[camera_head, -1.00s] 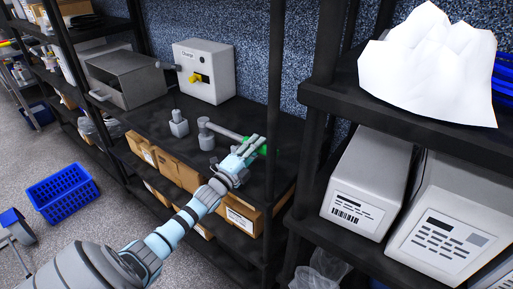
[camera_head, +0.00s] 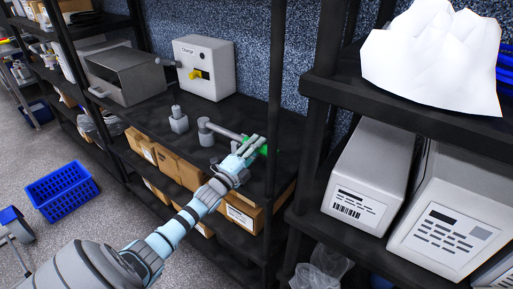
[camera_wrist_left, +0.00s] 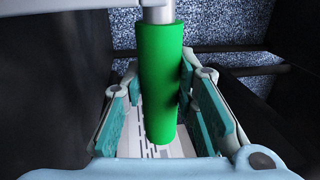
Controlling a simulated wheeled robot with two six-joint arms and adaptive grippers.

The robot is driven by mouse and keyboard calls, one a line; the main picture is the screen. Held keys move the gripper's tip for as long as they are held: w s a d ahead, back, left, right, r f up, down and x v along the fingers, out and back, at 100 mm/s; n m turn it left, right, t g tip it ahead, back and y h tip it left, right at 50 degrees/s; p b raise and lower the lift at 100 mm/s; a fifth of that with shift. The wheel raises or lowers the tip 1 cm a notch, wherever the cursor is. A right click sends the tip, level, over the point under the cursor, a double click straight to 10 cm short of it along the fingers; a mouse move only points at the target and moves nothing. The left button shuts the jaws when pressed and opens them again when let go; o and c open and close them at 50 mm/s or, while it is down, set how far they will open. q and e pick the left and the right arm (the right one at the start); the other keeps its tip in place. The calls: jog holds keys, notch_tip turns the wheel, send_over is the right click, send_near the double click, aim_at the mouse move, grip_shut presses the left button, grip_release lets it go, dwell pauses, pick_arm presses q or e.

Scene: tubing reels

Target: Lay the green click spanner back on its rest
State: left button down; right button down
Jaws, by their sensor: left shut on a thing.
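The green click spanner has a green handle (camera_head: 263,147) and a grey shaft (camera_head: 228,133) reaching left over the dark shelf. In the left wrist view the handle (camera_wrist_left: 160,85) stands between the two teal finger pads, with the grey shaft above it. My left gripper (camera_head: 252,147) is shut on this handle, above the shelf near its right post. At the shaft's left end is a grey cylinder (camera_head: 205,136); I cannot tell whether it is the spanner's head or part of the rest. A grey block with a post (camera_head: 179,123) stands just left of it.
A white box with a yellow knob (camera_head: 205,70) and a grey open-fronted box (camera_head: 125,79) stand at the back of the shelf. A dark upright post (camera_head: 273,100) rises close to my gripper. Cardboard bins (camera_head: 178,168) sit below. White boxes (camera_head: 370,180) fill the right rack.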

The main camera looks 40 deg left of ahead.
pick_arm(q)
jog(key=c, duration=1.2)
grip_release()
jog(key=shift+s, duration=0.15)
jog(key=s+f, duration=0.2)
jog(key=s, duration=0.9)
jog(key=shift+s+d, duration=0.2)
jog(key=shift+s, duration=0.1)
jog(key=shift+w, duration=0.1)
